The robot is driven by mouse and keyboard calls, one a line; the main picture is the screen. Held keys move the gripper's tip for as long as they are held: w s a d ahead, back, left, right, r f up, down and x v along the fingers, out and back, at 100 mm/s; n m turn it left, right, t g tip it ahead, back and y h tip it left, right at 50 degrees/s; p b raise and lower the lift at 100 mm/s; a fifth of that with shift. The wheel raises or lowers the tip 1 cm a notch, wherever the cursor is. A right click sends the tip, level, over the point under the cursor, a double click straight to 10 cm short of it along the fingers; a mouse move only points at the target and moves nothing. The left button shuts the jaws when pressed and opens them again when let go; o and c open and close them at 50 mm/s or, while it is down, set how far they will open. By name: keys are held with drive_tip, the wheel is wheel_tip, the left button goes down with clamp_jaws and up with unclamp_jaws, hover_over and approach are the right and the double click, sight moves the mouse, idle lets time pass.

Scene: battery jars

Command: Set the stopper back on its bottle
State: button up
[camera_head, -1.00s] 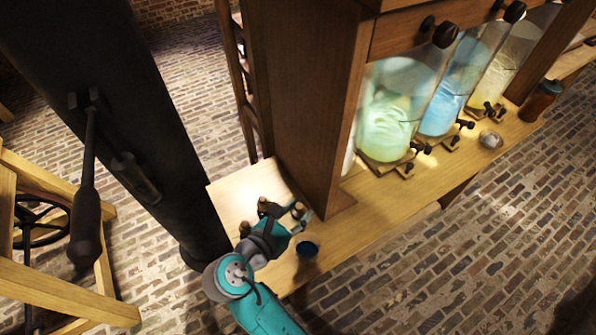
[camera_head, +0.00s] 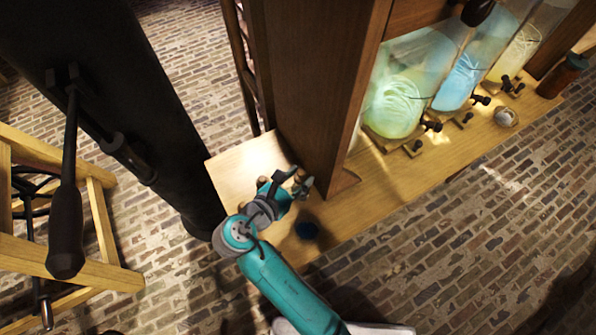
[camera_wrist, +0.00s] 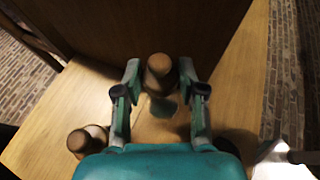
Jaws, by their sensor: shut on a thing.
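My gripper (camera_wrist: 160,88) is shut on a brown cork-like stopper (camera_wrist: 158,72), which shows between the fingertips in the wrist view. A pale greenish shape (camera_wrist: 163,106) shows just below the stopper; I cannot tell if it is a bottle or whether they touch. In the head view the brown stopper (camera_head: 300,178) is at the fingertips of my gripper (camera_head: 290,184), close to the wooden post. A second brown-topped piece (camera_wrist: 86,138) stands at the lower left of the wrist view, partly hidden by my gripper.
A thick wooden post (camera_head: 305,90) rises right behind the gripper. Large jars of green (camera_head: 395,105) and blue (camera_head: 458,85) liquid stand farther right.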

drive_tip(key=shift+f, duration=0.6)
drive_tip(key=shift+f, duration=0.5)
idle(1.2)
drive_tip(key=o, duration=0.5)
